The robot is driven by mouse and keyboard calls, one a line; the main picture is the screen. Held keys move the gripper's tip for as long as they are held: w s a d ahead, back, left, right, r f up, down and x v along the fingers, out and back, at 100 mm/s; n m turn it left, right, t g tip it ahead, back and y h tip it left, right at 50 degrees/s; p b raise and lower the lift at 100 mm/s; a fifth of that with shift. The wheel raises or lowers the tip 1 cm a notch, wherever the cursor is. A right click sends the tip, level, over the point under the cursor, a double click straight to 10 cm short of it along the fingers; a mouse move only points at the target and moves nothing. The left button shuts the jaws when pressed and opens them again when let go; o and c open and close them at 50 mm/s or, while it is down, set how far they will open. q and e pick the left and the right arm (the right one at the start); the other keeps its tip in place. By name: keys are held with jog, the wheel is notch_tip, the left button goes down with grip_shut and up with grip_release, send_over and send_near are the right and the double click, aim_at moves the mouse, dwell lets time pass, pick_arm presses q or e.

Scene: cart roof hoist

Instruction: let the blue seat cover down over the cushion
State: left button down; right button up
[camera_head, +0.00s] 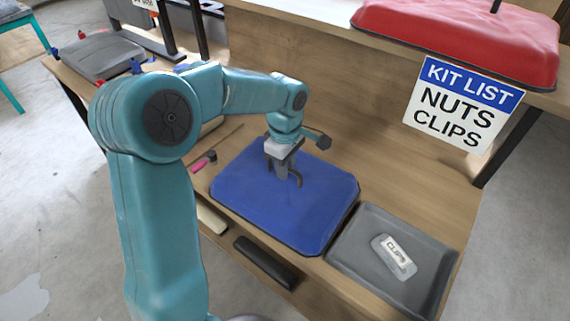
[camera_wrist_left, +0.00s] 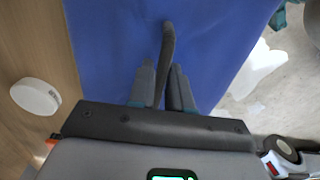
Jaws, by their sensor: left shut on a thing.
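The blue seat cover (camera_head: 250,205) is a broad, rounded rectangle over the wooden bench, with a dark lower edge. A dark curved handle (camera_head: 296,181) stands up from its middle. My left gripper (camera_head: 283,176) is above the middle of the cover, pointing down, shut on the handle. In the left wrist view the handle (camera_wrist_left: 167,45) runs between the fingers, and the blue cover (camera_wrist_left: 110,40) fills the area behind it. The cushion is hidden, and I cannot tell whether the cover touches it. My right gripper is not in view.
A grey tray (camera_head: 350,258) with a clear CLIPS packet (camera_head: 393,257) stands close right of the cover. A red cover (camera_head: 455,35) lies on the upper shelf above a KIT LIST sign (camera_head: 463,103). A pink-handled tool (camera_head: 200,163) lies left. A dark bar (camera_head: 266,262) is at the front.

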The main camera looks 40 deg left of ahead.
pick_arm(q)
jog(key=shift+s+f+b, duration=0.1)
jog(key=shift+f+b, duration=0.25)
jog(key=shift+f, duration=0.05)
dwell(0.7)
jog(key=c, duration=1)
grip_release()
notch_tip(320, 180, up, 16)
jog(key=shift+r+p, duration=0.15)
jog(key=shift+p, duration=0.8)
